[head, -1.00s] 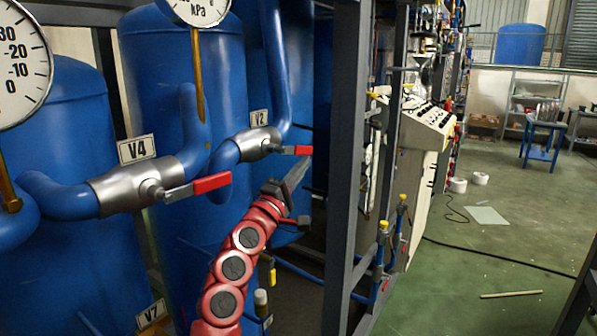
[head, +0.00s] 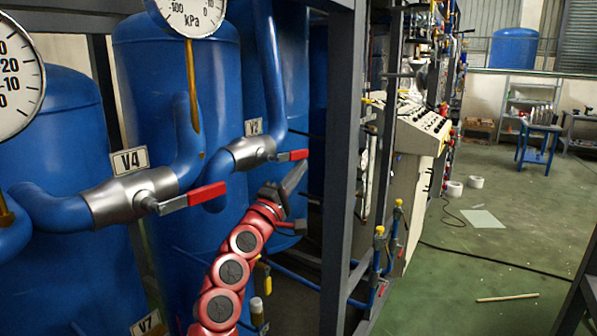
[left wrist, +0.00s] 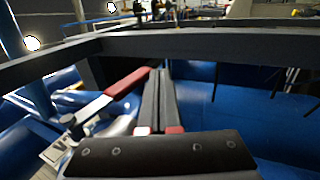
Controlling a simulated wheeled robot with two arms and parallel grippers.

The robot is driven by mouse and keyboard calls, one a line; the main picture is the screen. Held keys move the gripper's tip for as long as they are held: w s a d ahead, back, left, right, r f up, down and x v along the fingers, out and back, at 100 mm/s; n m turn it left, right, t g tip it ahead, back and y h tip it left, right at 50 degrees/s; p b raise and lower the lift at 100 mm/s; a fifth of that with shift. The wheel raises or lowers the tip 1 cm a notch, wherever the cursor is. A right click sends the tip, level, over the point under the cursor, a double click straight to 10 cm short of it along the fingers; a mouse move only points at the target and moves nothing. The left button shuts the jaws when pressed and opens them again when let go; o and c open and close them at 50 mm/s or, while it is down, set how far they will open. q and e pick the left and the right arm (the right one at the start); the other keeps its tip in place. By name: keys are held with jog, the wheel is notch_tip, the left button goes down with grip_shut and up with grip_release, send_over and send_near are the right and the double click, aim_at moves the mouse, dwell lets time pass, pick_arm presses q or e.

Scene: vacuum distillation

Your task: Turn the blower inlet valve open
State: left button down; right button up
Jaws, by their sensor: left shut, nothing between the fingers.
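Two valves with red lever handles show in the head view: V4 (head: 135,197) nearer me and V2 (head: 252,152) further back. Both sit on blue pipes in front of blue tanks, their levers pointing right. No visible label says which is the blower inlet valve. My left gripper (head: 297,175) is shut and empty, its fingers just below and beside the V2 lever's red tip (head: 293,155). In the left wrist view a red lever (left wrist: 125,90) lies close to the left of the shut fingers (left wrist: 158,98); I cannot tell if they touch. My right gripper is out of view.
A dark frame post (head: 344,150) stands right of my left gripper. A dark beam (left wrist: 200,42) crosses the left wrist view beyond the fingers. Pressure gauges (head: 190,14) hang over the pipes. Green floor (head: 470,270) lies open at right.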

pick_arm(q)
jog(key=b+v, duration=0.3)
jog(key=v, duration=1.4)
jog(key=shift+f, duration=0.25)
jog(key=shift+a, duration=0.1)
